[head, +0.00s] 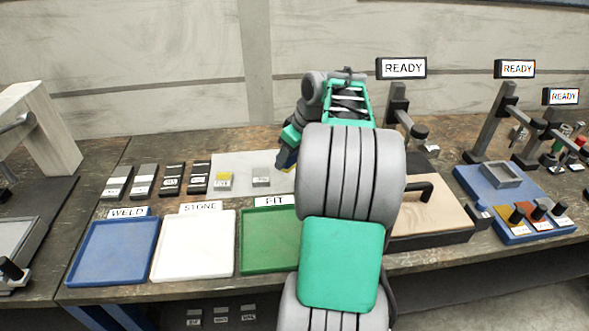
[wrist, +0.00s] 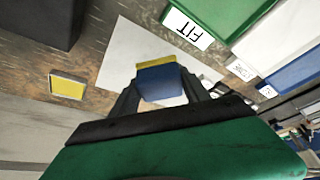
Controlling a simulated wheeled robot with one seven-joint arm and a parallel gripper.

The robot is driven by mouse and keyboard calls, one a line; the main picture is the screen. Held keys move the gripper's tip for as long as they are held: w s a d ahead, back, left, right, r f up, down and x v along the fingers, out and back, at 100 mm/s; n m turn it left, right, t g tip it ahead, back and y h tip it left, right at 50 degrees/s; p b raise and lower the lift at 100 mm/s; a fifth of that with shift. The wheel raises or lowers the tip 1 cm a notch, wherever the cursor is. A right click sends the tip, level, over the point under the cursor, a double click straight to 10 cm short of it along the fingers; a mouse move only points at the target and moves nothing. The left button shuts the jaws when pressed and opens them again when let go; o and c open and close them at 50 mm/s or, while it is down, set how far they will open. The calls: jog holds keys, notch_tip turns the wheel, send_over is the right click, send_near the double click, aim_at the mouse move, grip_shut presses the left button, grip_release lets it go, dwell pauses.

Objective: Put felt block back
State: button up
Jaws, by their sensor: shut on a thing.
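My gripper (wrist: 160,92) is shut on a blue block with a yellow strip along one edge (wrist: 160,82), seemingly the felt block. In the wrist view the block is held between the two fingers, over the pale mat (wrist: 118,52). In the head view my gripper (head: 287,158) is partly hidden behind my arm, at the right part of the pale mat (head: 235,162). I cannot tell whether the block touches the surface. A shallow square holder with a yellow inside (wrist: 68,88) lies on the wood in the wrist view.
Blue WELD (head: 112,250), white STONE (head: 193,245) and green FIT (head: 268,240) trays line the front edge. A wooden-topped box with a handle (head: 432,205) is right of my arm.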

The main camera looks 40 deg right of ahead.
jog(key=w+d+f, duration=0.1)
jog(key=f, duration=0.1)
jog(key=w+d+f, duration=0.1)
jog(key=d+f, duration=0.1)
jog(key=w+d+f, duration=0.2)
jog(key=shift+d+f, duration=0.2)
jog(key=shift+f, duration=0.05)
jog(key=shift+d+f, duration=0.1)
jog(key=shift+f, duration=1.7)
jog(key=o, duration=1.2)
jog(key=shift+r+p, duration=0.1)
jog(key=shift+p, duration=0.2)
